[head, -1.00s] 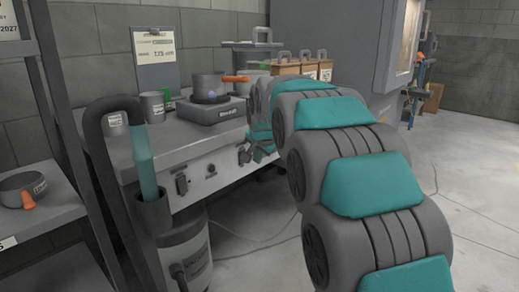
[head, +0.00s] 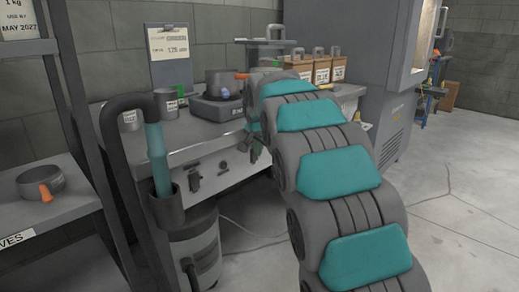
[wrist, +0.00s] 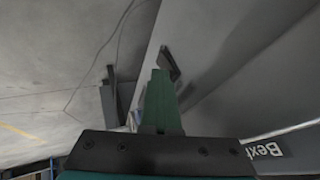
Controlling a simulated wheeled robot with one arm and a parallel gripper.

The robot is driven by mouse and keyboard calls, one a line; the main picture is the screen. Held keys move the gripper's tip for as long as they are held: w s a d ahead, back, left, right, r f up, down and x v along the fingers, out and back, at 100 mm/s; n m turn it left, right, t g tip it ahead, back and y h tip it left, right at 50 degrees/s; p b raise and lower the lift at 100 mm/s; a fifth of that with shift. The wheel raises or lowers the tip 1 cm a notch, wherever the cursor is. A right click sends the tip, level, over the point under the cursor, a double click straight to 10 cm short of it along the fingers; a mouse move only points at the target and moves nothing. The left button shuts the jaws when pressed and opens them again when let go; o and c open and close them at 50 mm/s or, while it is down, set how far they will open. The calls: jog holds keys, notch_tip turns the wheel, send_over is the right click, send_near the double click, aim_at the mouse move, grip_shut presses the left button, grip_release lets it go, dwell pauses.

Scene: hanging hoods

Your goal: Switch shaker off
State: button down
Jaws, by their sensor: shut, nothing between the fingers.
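The shaker (head: 217,109) is a low grey box on the bench, with a dark pot (head: 219,82) on top. The front panel below carries a dark lever-like fitting (head: 194,183), a small round knob (head: 223,165) and another dark fitting (head: 243,146) close to my gripper (head: 257,155). My gripper is at the panel's right part, partly hidden by my arm. In the wrist view, its green finger (wrist: 160,103) is shut and empty, pointing along a grey surface. A dark protruding piece (wrist: 170,62) lies just beyond the tip; contact cannot be told.
Metal cups (head: 165,103) and a clipboard (head: 169,55) are on the bench. A shelf (head: 45,215) is at left. Cables cross the floor; the floor at right is open.

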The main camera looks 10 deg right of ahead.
jog(key=shift+r, duration=0.1)
jog(key=shift+r+p, duration=0.35)
jog(key=shift+r, duration=0.35)
jog(key=shift+s+d, duration=0.1)
jog(key=v, duration=1.2)
jog(key=shift+s+d+f, duration=0.2)
jog(key=shift+s+d, duration=0.05)
jog(key=shift+d, duration=0.4)
